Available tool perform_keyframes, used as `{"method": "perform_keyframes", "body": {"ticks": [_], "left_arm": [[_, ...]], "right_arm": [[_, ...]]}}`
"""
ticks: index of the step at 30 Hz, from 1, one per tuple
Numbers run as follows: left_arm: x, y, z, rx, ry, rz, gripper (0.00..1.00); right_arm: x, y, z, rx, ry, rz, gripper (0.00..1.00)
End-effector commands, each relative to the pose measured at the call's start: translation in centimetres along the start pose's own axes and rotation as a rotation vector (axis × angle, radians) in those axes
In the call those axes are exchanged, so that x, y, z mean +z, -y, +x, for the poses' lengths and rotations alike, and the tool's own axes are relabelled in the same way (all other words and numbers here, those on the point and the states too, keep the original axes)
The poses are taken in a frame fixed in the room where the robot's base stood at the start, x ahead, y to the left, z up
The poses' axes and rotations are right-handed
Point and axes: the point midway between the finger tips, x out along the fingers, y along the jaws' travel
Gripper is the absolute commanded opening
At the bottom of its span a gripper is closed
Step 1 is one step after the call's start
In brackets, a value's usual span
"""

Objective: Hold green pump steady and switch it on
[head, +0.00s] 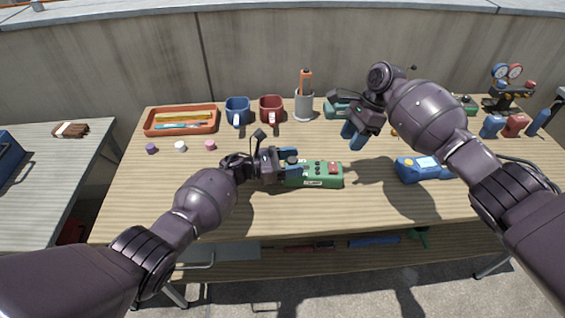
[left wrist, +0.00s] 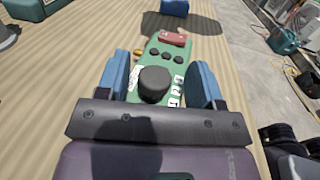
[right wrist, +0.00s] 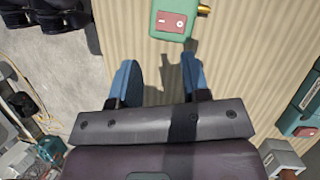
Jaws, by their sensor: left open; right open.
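The green pump (head: 312,180) lies on the workbench in front of my left gripper. It has a black round knob (left wrist: 154,84), several dark buttons and a red switch panel (head: 333,168) at its far end from that gripper. My left gripper (head: 292,164) is open, its blue fingers on either side of the pump's knob end; I cannot tell whether they touch it. My right gripper (head: 354,136) is open and empty, above the bench behind and right of the pump. In the right wrist view the pump's red switch end (right wrist: 172,22) and a brass fitting show beyond the fingertips.
A blue and yellow meter (head: 422,169) lies to the right. Another green device (head: 335,111) sits behind my right gripper. The front left of the bench is clear.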

Motion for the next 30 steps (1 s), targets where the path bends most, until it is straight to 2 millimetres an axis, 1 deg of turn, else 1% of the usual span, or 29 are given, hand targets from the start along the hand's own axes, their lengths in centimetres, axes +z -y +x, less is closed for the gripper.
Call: {"method": "perform_keyframes", "body": {"ticks": [10,21,22,24,25,26,30], "left_arm": [[-0.04,0.01,0.26,0.000,-0.001,-0.001,0.61],[-0.04,0.02,0.24,0.000,-0.001,-0.001,0.04],[-0.05,0.03,0.24,0.000,-0.001,-0.001,0.00],[-0.05,0.03,0.24,0.000,-0.001,-0.001,0.00],[-0.05,0.03,0.24,0.000,-0.001,-0.001,0.00],[-0.05,0.03,0.24,0.000,-0.001,-0.001,0.00],[-0.06,0.03,0.24,0.000,-0.001,-0.001,0.00]], "right_arm": [[0.01,0.00,0.00,0.000,0.000,0.000,0.43],[0.01,0.00,0.00,0.000,0.000,0.000,0.43],[0.01,0.00,0.00,0.000,0.000,0.000,0.43],[0.00,0.00,0.00,0.000,0.000,0.000,0.43],[0.00,0.00,0.00,0.000,0.000,0.000,0.41],[-0.01,-0.01,0.02,0.000,0.000,0.000,0.36],[-0.65,-0.61,0.81,0.011,-0.003,0.006,0.15]]}}
